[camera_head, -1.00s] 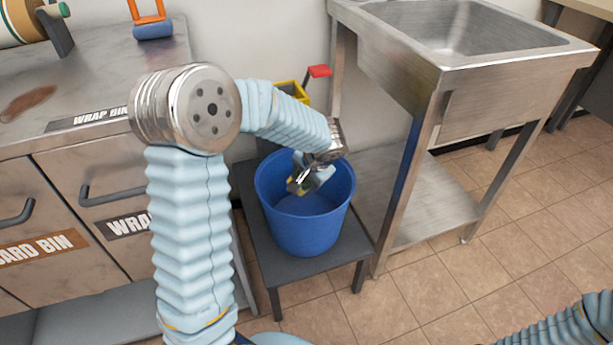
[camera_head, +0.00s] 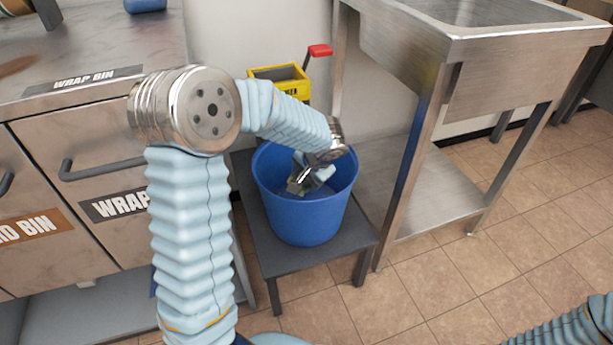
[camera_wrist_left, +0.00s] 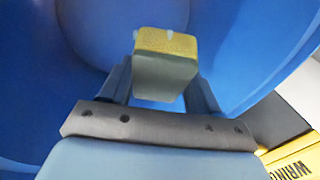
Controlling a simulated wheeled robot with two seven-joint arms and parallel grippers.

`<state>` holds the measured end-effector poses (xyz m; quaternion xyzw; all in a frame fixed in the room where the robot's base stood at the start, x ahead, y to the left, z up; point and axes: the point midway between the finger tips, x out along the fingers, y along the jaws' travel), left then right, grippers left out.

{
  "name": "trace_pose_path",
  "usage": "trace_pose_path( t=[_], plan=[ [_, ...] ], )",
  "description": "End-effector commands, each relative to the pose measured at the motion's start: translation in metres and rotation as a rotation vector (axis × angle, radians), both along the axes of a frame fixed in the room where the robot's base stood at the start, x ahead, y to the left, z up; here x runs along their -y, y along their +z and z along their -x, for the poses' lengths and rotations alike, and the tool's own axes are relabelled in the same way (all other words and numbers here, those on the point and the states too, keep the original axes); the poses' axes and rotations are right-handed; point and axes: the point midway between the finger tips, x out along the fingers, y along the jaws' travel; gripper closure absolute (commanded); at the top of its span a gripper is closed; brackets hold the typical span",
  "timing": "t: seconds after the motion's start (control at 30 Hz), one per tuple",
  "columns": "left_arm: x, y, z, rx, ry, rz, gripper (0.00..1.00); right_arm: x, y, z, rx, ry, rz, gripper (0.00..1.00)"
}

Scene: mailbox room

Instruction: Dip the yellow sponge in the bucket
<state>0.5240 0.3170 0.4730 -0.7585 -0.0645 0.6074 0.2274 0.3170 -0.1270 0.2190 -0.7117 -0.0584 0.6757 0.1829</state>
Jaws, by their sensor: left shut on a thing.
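A blue bucket (camera_head: 304,217) stands upright on a small dark grey stand. My left gripper (camera_head: 308,182) reaches down through its open top and is inside it, below the rim. In the left wrist view my left gripper (camera_wrist_left: 163,82) is shut on the sponge (camera_wrist_left: 166,45), which has a yellow layer and a pale grey-green layer. Blue bucket walls surround it there. In the head view the sponge is mostly hidden by the gripper. I cannot tell whether the sponge touches the bucket floor or any water. My right gripper is out of view.
A steel sink (camera_head: 490,60) on legs stands right of the bucket. A yellow wringer bucket (camera_head: 279,80) with a red handle is behind it. A steel cabinet (camera_head: 95,125) labelled wrap bin stands left. Tiled floor (camera_head: 460,280) is open at the right front.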

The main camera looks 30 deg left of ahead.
Motion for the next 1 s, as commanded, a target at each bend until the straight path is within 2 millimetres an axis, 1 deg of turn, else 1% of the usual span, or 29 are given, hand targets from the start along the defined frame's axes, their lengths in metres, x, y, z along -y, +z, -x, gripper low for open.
trace_pose_path(
  t=[0.13, 0.23, 0.53, 1.0],
  plan=[
    [0.000, 0.000, 0.000, 0.000, 0.000, 0.000, 0.62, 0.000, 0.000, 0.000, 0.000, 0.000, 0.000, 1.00],
    [0.000, 0.006, 0.000, 0.000, 0.000, 0.000, 0.63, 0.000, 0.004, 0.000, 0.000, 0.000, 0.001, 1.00],
    [0.000, 0.035, 0.000, 0.002, 0.000, 0.001, 0.63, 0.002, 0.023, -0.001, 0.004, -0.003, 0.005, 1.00],
    [0.000, 0.078, 0.000, 0.001, 0.000, 0.000, 0.63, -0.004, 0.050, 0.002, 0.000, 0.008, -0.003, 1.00]
  ],
)
